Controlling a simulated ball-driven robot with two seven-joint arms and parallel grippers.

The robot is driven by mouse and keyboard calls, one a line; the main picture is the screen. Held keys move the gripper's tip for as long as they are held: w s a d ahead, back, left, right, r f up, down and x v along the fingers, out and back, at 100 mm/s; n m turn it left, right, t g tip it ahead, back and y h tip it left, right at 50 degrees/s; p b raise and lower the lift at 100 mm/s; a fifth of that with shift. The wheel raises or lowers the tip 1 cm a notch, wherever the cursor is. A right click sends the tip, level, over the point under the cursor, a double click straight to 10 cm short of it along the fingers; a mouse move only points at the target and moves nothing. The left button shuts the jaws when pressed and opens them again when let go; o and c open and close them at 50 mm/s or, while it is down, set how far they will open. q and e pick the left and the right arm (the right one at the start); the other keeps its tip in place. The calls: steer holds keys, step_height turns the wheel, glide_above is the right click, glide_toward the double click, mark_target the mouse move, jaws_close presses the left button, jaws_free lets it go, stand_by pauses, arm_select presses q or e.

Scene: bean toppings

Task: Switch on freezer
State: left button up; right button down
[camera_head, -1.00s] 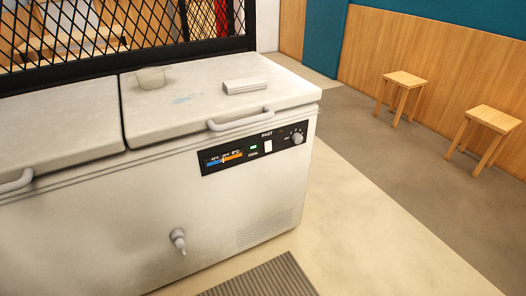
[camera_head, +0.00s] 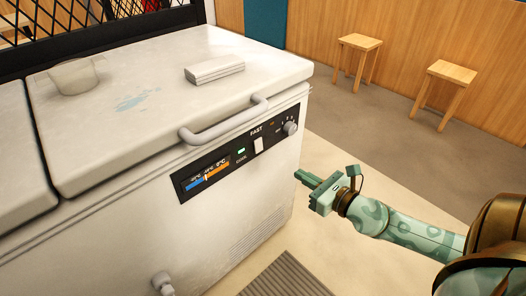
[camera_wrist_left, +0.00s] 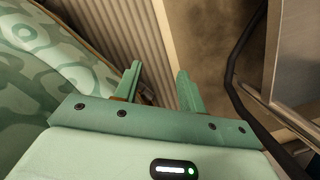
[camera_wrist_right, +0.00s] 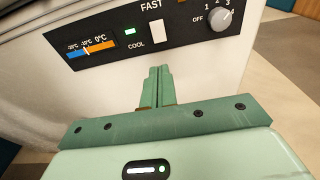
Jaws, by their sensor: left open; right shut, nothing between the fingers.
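The white chest freezer (camera_head: 240,205) stands at the left and middle of the head view. Its black control panel (camera_head: 189,187) has a temperature strip, a lit green lamp (camera_head: 241,151) marked COOL, a white switch (camera_head: 258,145) under FAST and a grey dial (camera_head: 290,128). In the right wrist view the dial (camera_wrist_right: 220,19) is marked OFF and 1 to 4, and the white switch (camera_wrist_right: 157,36) is above the fingers. My right gripper (camera_head: 299,176) is shut and empty, in front of the freezer, below the panel and apart from it. My left gripper (camera_wrist_left: 158,84) is open and empty, seen only in its wrist view.
A lid handle (camera_head: 225,122) juts out above the panel. A white block (camera_head: 214,70) and a clear container (camera_head: 75,77) sit on the lid. A drain tap (camera_head: 162,283) sticks out low on the front. Two wooden stools (camera_head: 356,58) stand along the far wall.

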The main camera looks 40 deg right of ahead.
steer(key=shift+w, duration=0.1)
steer(key=p, duration=0.1)
glide_toward(259, 151)
steer(key=shift+w, duration=3.45)
steer(key=shift+a+f, duration=0.15)
steer(key=shift+f, duration=0.25)
